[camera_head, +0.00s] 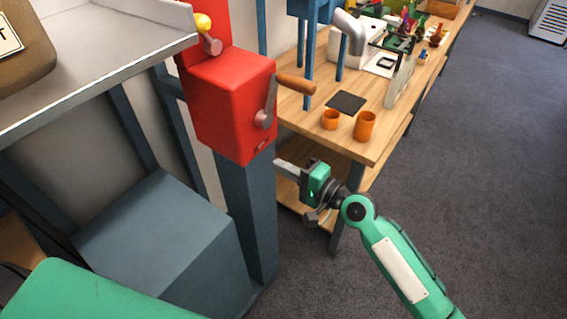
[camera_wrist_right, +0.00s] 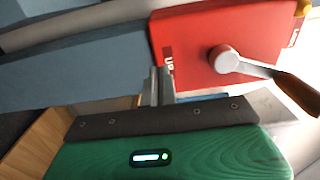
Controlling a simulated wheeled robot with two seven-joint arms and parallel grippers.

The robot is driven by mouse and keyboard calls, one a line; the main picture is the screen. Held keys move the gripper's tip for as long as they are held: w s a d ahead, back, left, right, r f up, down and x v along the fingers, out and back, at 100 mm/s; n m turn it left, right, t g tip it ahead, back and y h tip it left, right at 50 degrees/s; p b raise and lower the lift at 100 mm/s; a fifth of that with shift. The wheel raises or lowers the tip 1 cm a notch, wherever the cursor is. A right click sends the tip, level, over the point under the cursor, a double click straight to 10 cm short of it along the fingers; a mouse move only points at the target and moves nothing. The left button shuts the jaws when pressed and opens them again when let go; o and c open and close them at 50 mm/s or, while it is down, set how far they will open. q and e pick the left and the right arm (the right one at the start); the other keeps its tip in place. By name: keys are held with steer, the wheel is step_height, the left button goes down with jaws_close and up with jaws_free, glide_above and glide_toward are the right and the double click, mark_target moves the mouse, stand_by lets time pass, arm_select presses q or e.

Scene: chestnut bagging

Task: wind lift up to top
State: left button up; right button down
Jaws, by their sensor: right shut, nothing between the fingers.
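A red winch box (camera_head: 235,105) stands on a blue-grey post. On its right side is a grey crank (camera_head: 266,110) with a wooden handle (camera_head: 296,84), which points right. My right gripper (camera_head: 280,165) is shut and empty, below the crank and apart from the handle. Its shut fingers (camera_wrist_right: 157,86) show in the wrist view near the label. The grey lift platform (camera_head: 110,62) is at upper left. My left gripper is not in view.
A wooden workbench (camera_head: 385,128) stands right of the winch, with two orange cups (camera_head: 365,125) and a black pad (camera_head: 346,102) near its edge. A yellow knob (camera_head: 203,22) is on the winch's upper part. Grey carpet (camera_head: 470,170) is clear at right.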

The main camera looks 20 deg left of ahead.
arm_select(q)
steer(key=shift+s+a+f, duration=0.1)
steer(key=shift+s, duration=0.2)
arm_select(e)
steer(key=shift+s, duration=0.2)
steer(key=shift+a, duration=0.1)
